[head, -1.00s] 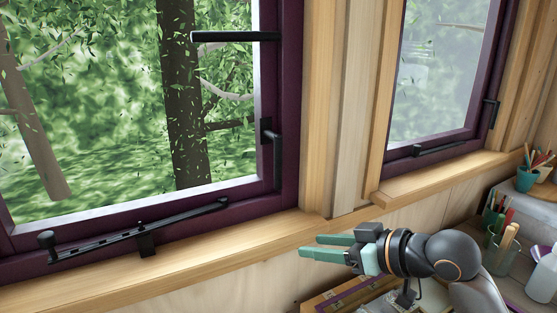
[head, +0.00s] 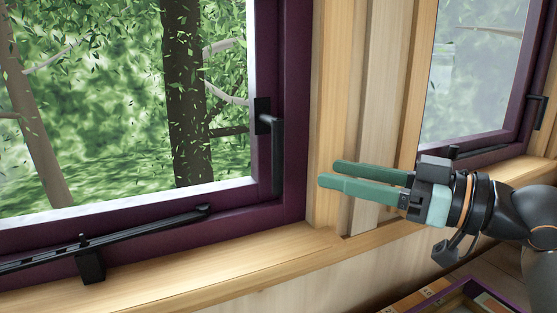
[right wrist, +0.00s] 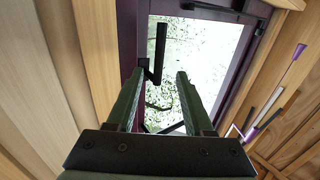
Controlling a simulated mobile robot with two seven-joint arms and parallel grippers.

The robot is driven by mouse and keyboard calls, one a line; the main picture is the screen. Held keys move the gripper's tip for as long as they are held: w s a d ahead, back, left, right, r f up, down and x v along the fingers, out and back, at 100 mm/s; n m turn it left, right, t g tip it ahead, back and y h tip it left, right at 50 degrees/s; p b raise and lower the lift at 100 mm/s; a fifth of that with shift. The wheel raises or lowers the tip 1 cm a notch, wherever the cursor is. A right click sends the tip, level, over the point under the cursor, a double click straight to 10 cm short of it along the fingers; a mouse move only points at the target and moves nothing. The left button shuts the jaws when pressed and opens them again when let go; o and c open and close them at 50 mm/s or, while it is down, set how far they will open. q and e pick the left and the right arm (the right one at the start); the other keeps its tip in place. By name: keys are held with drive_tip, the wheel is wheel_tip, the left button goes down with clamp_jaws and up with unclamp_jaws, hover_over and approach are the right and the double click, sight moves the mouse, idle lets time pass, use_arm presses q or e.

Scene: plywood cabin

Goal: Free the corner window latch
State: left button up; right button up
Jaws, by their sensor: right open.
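A black window latch handle (head: 277,152) hangs down from its plate on the purple frame of the near window. It also shows in the right wrist view (right wrist: 159,50), upright beyond my fingers. My right gripper (head: 322,173), with green fingers, is to the right of this latch, in front of the wooden post. Its fingers point left and are apart, with nothing between them. In the right wrist view the right gripper (right wrist: 160,78) has the latch's lower end in line with the gap. Contact is not visible. My left gripper is not in view.
A black stay bar (head: 130,232) lies along the near window's bottom rail. A wooden sill (head: 200,273) runs below. A second window (head: 475,80) with its own black handle (head: 538,112) is at right. An open box (head: 465,300) sits at bottom right.

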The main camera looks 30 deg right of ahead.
sight(278, 161)
use_arm(q)
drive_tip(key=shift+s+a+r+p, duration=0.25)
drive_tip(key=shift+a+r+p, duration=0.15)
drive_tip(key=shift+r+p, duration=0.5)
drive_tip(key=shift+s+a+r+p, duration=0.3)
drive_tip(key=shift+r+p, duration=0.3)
drive_tip(key=shift+p, duration=0.5)
use_arm(e)
drive_tip(key=shift+x, duration=5.4)
drive_tip(key=shift+c, duration=0.3)
clamp_jaws()
